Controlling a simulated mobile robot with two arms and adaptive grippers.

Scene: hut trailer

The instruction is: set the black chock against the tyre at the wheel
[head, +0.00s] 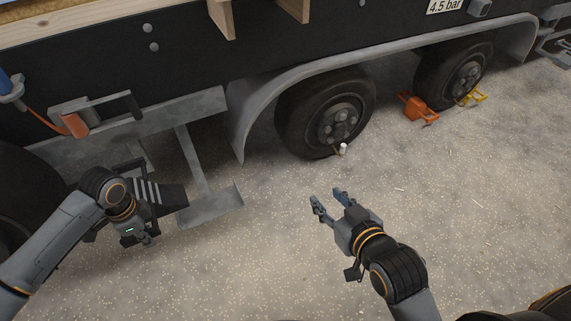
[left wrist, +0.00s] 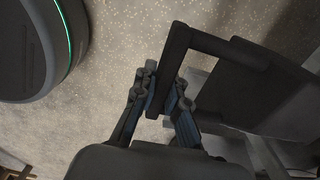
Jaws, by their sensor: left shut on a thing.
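The black chock (head: 172,195) has pale stripes on its side and hangs at my left gripper (head: 136,212), left of the grey metal step. In the left wrist view, my left gripper (left wrist: 167,88) is shut on the chock's dark handle (left wrist: 225,48); the chock's broad body (left wrist: 280,98) is at the right. In the head view the fingertips are mostly hidden. The middle tyre (head: 290,118) stands on the ground, well right of the chock, with nothing wedged at it. My right gripper (head: 328,197) is open and empty above the floor, below that tyre.
A grey step frame (head: 212,205) hangs between the chock and the middle tyre. Another tyre (head: 18,185) shows at far left. The speckled floor in front is mostly clear.

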